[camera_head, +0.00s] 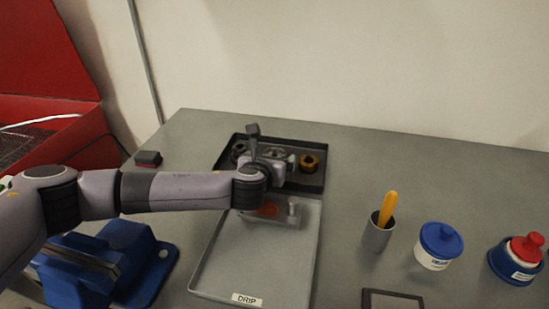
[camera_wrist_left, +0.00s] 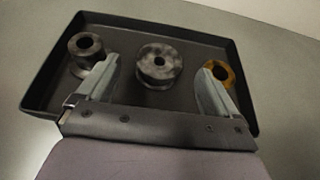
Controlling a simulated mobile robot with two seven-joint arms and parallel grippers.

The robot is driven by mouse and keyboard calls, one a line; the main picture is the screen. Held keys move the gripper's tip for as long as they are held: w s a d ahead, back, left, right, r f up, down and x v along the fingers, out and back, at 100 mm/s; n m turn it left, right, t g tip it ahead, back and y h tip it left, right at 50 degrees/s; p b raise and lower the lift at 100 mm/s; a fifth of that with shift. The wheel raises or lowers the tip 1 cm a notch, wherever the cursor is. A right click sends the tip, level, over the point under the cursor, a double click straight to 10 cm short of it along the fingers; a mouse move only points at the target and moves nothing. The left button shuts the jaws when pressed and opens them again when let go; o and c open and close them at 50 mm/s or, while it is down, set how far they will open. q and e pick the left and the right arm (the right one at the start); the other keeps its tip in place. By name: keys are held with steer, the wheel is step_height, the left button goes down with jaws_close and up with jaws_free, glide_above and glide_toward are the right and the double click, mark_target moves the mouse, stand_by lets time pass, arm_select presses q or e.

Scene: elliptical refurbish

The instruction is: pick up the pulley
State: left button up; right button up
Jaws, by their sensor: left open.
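The pulley (camera_wrist_left: 159,66), a grey grooved wheel with a central hub, sits in the black tray (camera_wrist_left: 245,75) in the left wrist view. It lies between a dark flanged ring (camera_wrist_left: 86,50) on the left and a brass-coloured ring (camera_wrist_left: 218,75) on the right. My left gripper (camera_wrist_left: 158,78) is open over the tray, its two fingers spread to either side of the pulley in the picture. No contact with the pulley shows. In the head view my left gripper (camera_head: 278,162) is over the tray and partly hides what lies there. My right gripper is not in view.
A grey drip tray (camera_head: 270,262) lies in front of the black tray. A blue vise (camera_head: 115,262) stands at the left. A cup with a yellow handle (camera_head: 378,235), a blue-lidded tub (camera_head: 437,247) and a red-topped blue container (camera_head: 518,260) stand at the right.

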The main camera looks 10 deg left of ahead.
arm_select(q)
steer(key=shift+x, duration=1.25)
steer(key=c, duration=1.2)
steer(key=shift+r, duration=0.1)
